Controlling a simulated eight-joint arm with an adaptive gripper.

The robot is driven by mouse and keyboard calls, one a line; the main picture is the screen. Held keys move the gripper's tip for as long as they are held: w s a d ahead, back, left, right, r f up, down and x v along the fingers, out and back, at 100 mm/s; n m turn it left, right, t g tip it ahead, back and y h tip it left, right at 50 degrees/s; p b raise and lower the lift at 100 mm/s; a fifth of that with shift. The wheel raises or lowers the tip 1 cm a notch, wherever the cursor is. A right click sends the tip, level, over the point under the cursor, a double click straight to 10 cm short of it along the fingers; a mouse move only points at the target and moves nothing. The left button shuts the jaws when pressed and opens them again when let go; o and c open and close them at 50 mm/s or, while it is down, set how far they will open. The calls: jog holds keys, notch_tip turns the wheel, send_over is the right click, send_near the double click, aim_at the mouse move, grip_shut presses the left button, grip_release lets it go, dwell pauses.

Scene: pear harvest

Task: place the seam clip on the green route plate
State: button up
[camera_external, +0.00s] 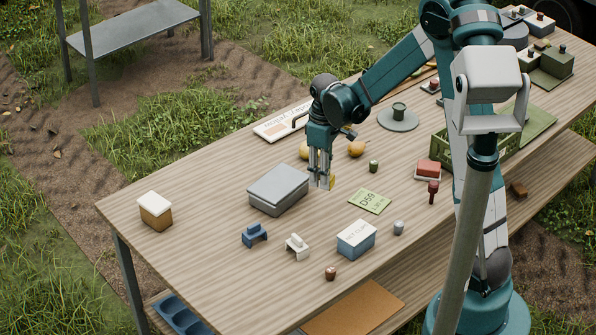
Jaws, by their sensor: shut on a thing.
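My gripper (322,183) points down over the middle of the table, to the left of the green route plate. It is shut on a small yellow piece (332,183), which I take to be the seam clip; the fingers hide most of it. The green route plate (370,201) lies flat, with "D59" printed on it and nothing on top. The gripper and the piece are apart from the plate. Whether the piece touches the tabletop is hard to tell.
A grey lidded box (278,189) stands just left of my gripper. Blue (255,235) and white (297,246) bracket-like parts and a blue-white box (356,240) lie in front. Pears (357,149) and a small green cylinder (374,166) lie behind. The left table end is mostly clear.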

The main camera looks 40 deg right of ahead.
jog(key=s+d+m, duration=0.2)
jog(key=s+d, duration=0.1)
jog(key=d, duration=0.4)
jog(key=s+d+m, duration=0.2)
jog(key=s+d, duration=0.1)
jog(key=d, duration=0.4)
jog(key=shift+s+d+m, duration=0.2)
jog(key=shift+s+m, duration=0.1)
jog(key=shift+m, duration=0.1)
send_over(370, 201)
jog(key=shift+w+f+b, duration=0.1)
jog(key=shift+f+b, duration=0.25)
jog(key=shift+f, duration=2.7)
jog(key=shift+f+b, duration=0.3)
jog(key=shift+f, duration=1.55)
jog(key=shift+f, duration=0.25)
jog(key=o, duration=0.8)
jog(key=shift+r, duration=0.1)
